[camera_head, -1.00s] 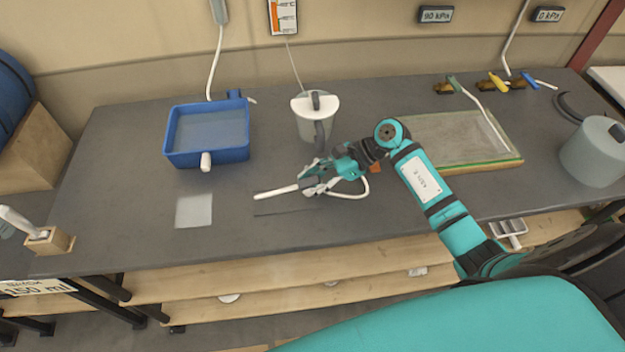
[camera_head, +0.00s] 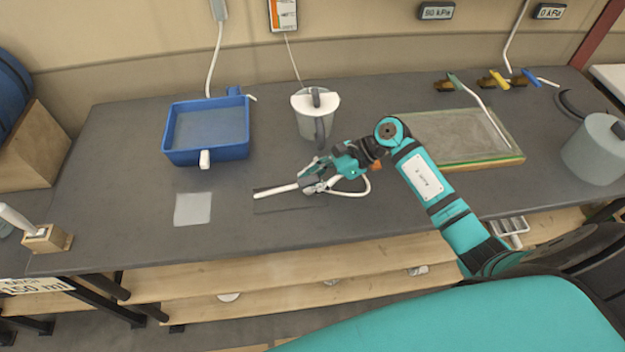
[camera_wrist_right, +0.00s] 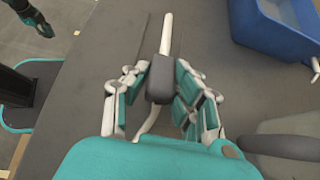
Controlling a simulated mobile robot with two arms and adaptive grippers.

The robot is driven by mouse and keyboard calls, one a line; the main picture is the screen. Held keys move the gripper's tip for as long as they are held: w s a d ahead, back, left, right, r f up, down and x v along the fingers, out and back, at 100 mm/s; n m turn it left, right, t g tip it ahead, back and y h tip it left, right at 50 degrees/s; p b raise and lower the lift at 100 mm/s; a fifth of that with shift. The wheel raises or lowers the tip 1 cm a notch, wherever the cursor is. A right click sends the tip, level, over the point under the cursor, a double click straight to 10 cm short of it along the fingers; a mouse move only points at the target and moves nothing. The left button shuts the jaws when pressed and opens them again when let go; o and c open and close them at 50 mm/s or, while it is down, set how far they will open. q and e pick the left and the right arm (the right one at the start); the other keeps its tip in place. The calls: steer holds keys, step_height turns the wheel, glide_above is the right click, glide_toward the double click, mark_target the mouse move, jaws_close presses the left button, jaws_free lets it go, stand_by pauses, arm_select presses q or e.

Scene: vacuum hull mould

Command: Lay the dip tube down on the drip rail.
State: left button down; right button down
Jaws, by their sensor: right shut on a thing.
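The dip tube is a thin white tube (camera_head: 276,192) with a dark grey block (camera_wrist_right: 161,82) on it. My right gripper (camera_head: 312,186) is shut on this block, and the tube's straight end points left, nearly level and low over the bench. A dark narrow strip (camera_head: 285,207), likely the drip rail, lies just in front of the tube. In the right wrist view a thin dark line (camera_wrist_right: 143,40) runs beside the tube on its left. I cannot tell whether the tube touches the rail. A dark and teal part (camera_wrist_right: 36,18), probably my left gripper, shows there; its jaws are unclear.
A blue tray (camera_head: 206,155) stands at the back left, a lidded jug (camera_head: 307,125) behind my right gripper. A pale square sheet (camera_head: 193,209) lies to the left. A green-edged panel (camera_head: 455,138) and a grey pot (camera_head: 596,150) stand at the right.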

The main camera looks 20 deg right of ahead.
steer(key=shift+f, duration=0.15)
stand_by(0.4)
steer(key=c, duration=1.6)
jaws_free()
steer(key=shift+c, duration=0.2)
steer(key=shift+b, duration=0.3)
steer(key=shift+s+d+f+t+y+b, duration=0.15)
steer(key=shift+f+y+b, duration=0.35)
steer(key=shift+b, duration=0.75)
steer(key=shift+w+f+t+y+b, duration=0.15)
steer(key=shift+f+y+b, duration=0.35)
steer(key=shift+b, duration=0.75)
